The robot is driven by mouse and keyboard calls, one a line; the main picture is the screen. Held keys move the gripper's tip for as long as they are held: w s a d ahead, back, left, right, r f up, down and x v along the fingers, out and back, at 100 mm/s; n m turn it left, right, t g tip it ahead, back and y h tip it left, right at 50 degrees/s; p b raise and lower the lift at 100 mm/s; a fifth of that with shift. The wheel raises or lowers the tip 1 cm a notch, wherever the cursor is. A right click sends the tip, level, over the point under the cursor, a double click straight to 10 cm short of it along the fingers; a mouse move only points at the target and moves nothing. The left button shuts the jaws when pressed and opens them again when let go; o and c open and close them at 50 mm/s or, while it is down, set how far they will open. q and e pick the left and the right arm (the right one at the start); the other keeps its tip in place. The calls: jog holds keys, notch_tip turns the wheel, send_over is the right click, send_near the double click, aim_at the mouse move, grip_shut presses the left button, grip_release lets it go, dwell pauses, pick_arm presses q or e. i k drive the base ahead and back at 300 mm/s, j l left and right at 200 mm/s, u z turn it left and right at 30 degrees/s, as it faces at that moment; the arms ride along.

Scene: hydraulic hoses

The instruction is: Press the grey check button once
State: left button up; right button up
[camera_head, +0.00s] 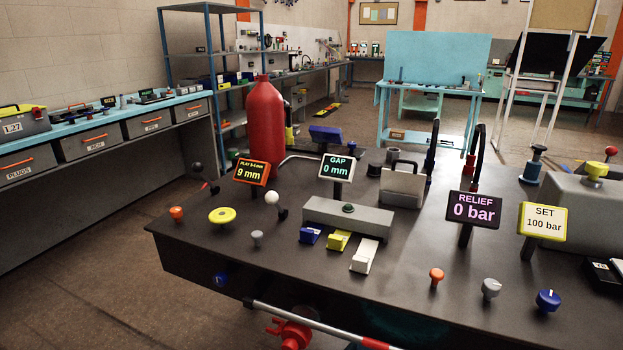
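A small grey button (257,238) stands upright on the dark workbench (215,262), near its front left edge. It is a short round head on a stem. A second grey control (491,288), with a rounder knob-like head, stands at the front right between an orange button (436,277) and a blue knob (547,300). Neither grey control bears a label that I can read, so I cannot tell which is the check button. Neither of my grippers shows in the head view, and nothing touches either control.
Left are an orange button (177,214), a yellow button (222,216) and a white-ball lever (273,200). Displays read "9 mm" (251,172), "GAP 0 mm" (336,167), "RELIEF 0 bar" (474,208) and "SET 100 bar" (543,222). A red cylinder (265,120) stands behind.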

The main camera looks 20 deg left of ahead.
aim_at(256, 236)
jog(key=k+l+z, duration=0.4)
jog(key=k, duration=0.2)
jog(key=k+l+z, duration=0.35)
jog(key=k+l, duration=0.2)
jog(key=i+j+u, duration=0.15)
jog(key=u, duration=1.35)
